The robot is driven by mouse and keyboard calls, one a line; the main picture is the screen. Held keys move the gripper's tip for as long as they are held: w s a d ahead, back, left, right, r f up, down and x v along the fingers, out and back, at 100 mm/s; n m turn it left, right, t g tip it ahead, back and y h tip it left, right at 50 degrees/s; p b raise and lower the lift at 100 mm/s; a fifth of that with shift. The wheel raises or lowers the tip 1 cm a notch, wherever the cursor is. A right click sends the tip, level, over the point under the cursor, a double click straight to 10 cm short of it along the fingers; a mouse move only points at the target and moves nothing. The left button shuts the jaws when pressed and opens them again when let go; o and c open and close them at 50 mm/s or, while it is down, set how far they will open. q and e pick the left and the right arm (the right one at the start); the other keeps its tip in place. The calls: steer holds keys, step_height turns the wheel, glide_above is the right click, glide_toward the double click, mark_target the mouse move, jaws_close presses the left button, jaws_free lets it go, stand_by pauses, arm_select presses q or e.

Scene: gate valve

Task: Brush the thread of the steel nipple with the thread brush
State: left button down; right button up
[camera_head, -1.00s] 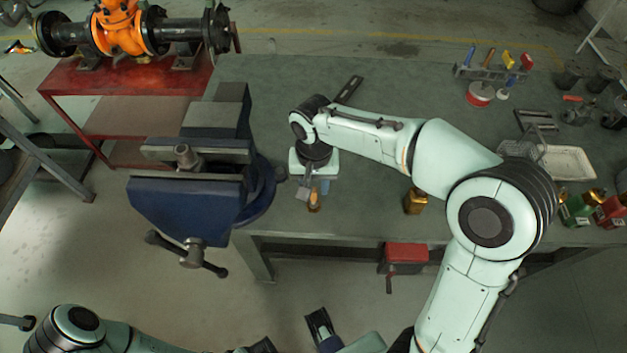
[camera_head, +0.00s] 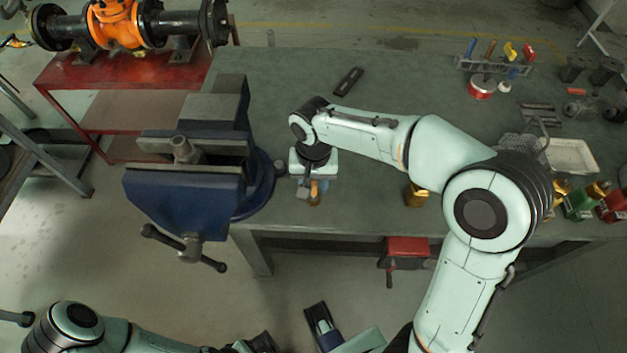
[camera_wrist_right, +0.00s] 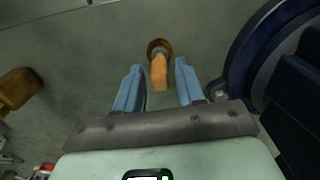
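The steel nipple (camera_head: 181,150) stands upright in the jaws of the blue vise (camera_head: 190,200), its top end showing. An upright thing with an orange handle (camera_wrist_right: 159,70), apparently the thread brush, stands on the bench; its lower end is hidden. It shows small near the bench's front edge in the head view (camera_head: 315,199). My right gripper (camera_wrist_right: 160,64) is over it, pointing down, with blue fingers apart on either side of the handle and visible gaps. My right gripper also shows in the head view (camera_head: 312,190). My left gripper (camera_head: 322,325) is partly visible at the bottom edge; its finger opening is unclear.
The vise stands just left of my right gripper. A brass-coloured object (camera_head: 416,195) sits to the right on the bench. A dark flat object (camera_head: 349,81) lies behind my arm. Bottles (camera_head: 580,203) and a tray (camera_head: 571,156) are at far right.

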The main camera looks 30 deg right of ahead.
jaws_close()
steer(key=shift+r, duration=0.1)
steer(key=shift+r+p, duration=2.15)
steer(key=shift+r, duration=0.3)
